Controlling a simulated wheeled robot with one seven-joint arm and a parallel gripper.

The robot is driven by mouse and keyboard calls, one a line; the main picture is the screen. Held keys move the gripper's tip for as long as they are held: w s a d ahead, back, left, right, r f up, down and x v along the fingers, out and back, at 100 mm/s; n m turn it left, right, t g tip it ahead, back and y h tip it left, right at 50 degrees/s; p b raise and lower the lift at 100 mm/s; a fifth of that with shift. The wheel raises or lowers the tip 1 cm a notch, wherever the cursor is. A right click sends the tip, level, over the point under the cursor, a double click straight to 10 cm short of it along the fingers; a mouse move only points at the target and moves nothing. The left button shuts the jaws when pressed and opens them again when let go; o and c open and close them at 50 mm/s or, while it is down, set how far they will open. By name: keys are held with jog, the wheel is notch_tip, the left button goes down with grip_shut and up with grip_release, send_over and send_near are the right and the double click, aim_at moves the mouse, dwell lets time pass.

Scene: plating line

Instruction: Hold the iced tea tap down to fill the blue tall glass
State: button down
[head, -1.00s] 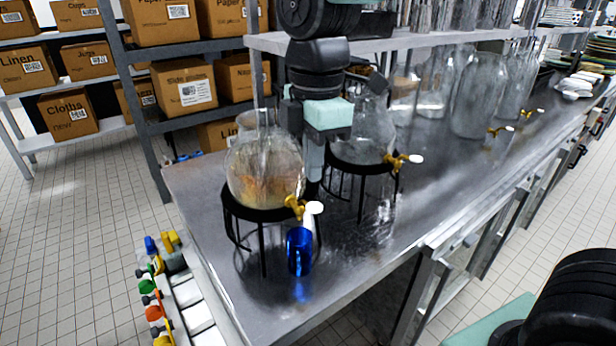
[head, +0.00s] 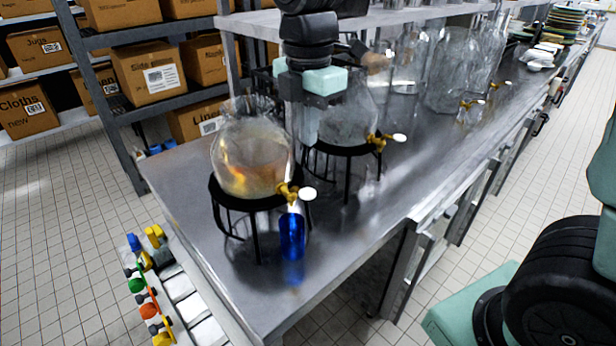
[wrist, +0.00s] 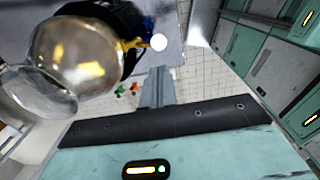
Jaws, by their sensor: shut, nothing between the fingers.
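The iced tea dispenser (head: 250,160) is a round glass jar with amber liquid low inside, on a black stand. Its brass tap (head: 288,191) has a white handle end (head: 307,194), which also shows in the wrist view (wrist: 158,42). The blue tall glass (head: 293,238) stands upright on the counter below the spout. I cannot tell whether liquid runs or how full the glass is. My gripper (head: 310,132) points down, shut and empty, above the counter near the dispensers. In the wrist view its fingers (wrist: 159,84) show apart from the white handle.
A second dispenser (head: 347,118) with its own brass tap (head: 378,142) stands close on the right. More glass jars (head: 452,75) line the steel counter (head: 335,225). A shelf (head: 385,35) runs above.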

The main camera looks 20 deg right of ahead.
aim_at(308, 193)
notch_tip(308, 193, down, 11)
jog(key=p, duration=0.3)
jog(key=shift+w+f, duration=0.1)
jog(key=shift+f, duration=0.05)
